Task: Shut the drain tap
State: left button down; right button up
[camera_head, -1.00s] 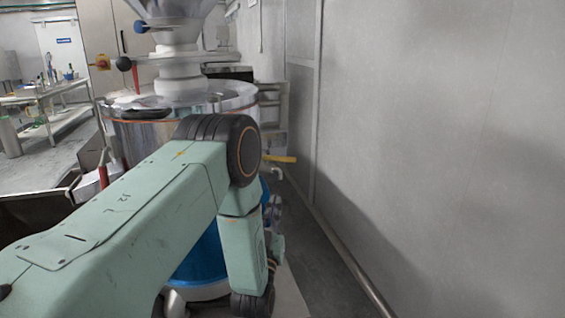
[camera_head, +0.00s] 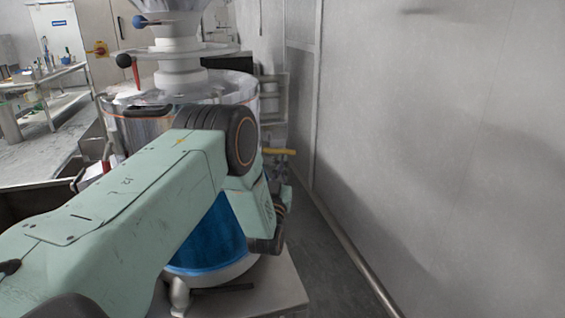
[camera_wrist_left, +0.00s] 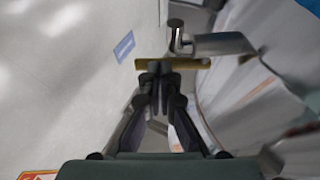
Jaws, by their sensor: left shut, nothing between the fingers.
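The drain tap's yellow lever (camera_head: 279,151) sticks out to the right of the machine in the head view, just past my arm's elbow. My left gripper (camera_wrist_left: 155,72) is shut and empty. Its fingertips overlap the left part of the lever in this view; I cannot tell whether they touch it. In the head view my left arm hides the fingers and much of the machine. My right gripper is not in view.
The steel machine (camera_head: 139,133) with a blue lower part (camera_head: 215,240) stands on a pale base (camera_head: 285,290). A grey wall (camera_head: 430,150) with a low pipe (camera_head: 355,250) bounds the right, leaving a narrow floor strip. A bench (camera_head: 40,85) is at left.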

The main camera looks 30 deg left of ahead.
pick_arm(q)
jog(key=shift+w+a+r, duration=0.1)
jog(key=shift+w, duration=0.1)
dwell(0.3)
jog(key=shift+w+n+y+b, duration=0.2)
jog(key=shift+n+y+b, duration=0.1)
jog(key=shift+y+b, duration=0.3)
